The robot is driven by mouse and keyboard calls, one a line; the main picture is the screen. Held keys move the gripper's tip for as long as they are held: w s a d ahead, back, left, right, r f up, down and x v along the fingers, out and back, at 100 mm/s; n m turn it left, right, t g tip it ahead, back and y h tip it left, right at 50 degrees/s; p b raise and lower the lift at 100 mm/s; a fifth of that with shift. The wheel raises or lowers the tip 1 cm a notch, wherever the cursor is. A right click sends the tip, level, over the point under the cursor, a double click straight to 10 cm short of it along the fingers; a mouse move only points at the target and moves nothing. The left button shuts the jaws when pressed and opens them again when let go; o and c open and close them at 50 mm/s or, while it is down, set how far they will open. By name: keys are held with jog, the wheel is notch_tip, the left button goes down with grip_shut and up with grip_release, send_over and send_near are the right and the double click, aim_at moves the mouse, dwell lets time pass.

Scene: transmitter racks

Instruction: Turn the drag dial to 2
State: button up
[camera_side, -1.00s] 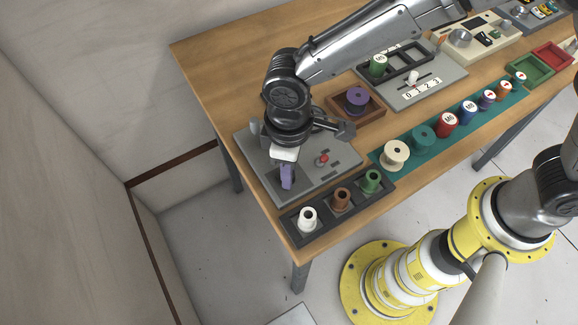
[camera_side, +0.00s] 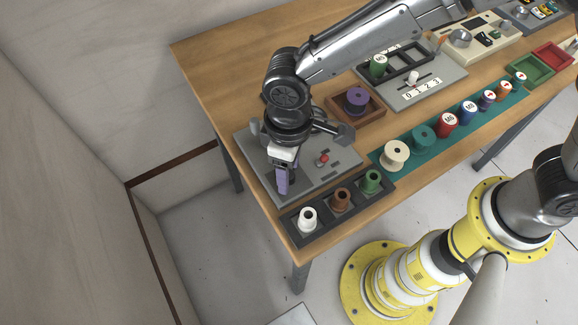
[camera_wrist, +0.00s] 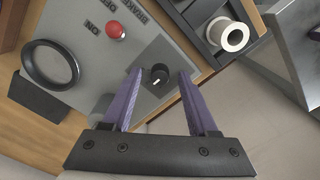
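A small black dial (camera_wrist: 160,70) with a white pointer mark sits on a dark patch of the grey panel (camera_wrist: 176,48). No numbers around it can be read. My gripper (camera_wrist: 159,76) has two purple fingers, open, one on each side of the dial in the wrist view with gaps showing. I cannot tell how far above the panel the fingertips are. In the side view my gripper (camera_side: 282,190) points down over the near left part of the panel (camera_side: 318,178), and the dial is hidden behind it.
A red-ball switch (camera_wrist: 116,30) with ON lettering stands on the panel. A black ring (camera_wrist: 52,64) lies left in the wrist view. A black tray (camera_side: 325,216) with white, brown and green spools borders the panel. A wooden tray (camera_side: 372,113) holds a purple spool.

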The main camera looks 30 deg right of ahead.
notch_tip(320, 180, up, 14)
dwell(0.7)
jog(key=shift+w+f, duration=0.1)
jog(key=shift+f, duration=0.05)
jog(key=d+r+m+t, duration=0.1)
jog(key=d+r+m, duration=0.1)
jog(key=d+r, duration=0.35)
jog(key=d+r+m+t+y, duration=0.1)
jog(key=d+r, duration=0.1)
jog(key=d, duration=0.6)
jog(key=d+r+m+t, duration=0.1)
jog(key=d+r+m, duration=0.1)
jog(key=d+r, duration=0.35)
jog(key=s+d+f+m+t, duration=0.2)
jog(key=s+d, duration=0.4)
jog(key=d, duration=0.5)
jog(key=s+d+f+m+h, duration=0.1)
jog(key=s+d+f, duration=0.1)
jog(key=s+f, duration=0.4)
jog(key=shift+s+d+f+t, duration=0.25)
jog(key=shift+s+f+t, duration=0.05)
jog(key=shift+s+f, duration=0.15)
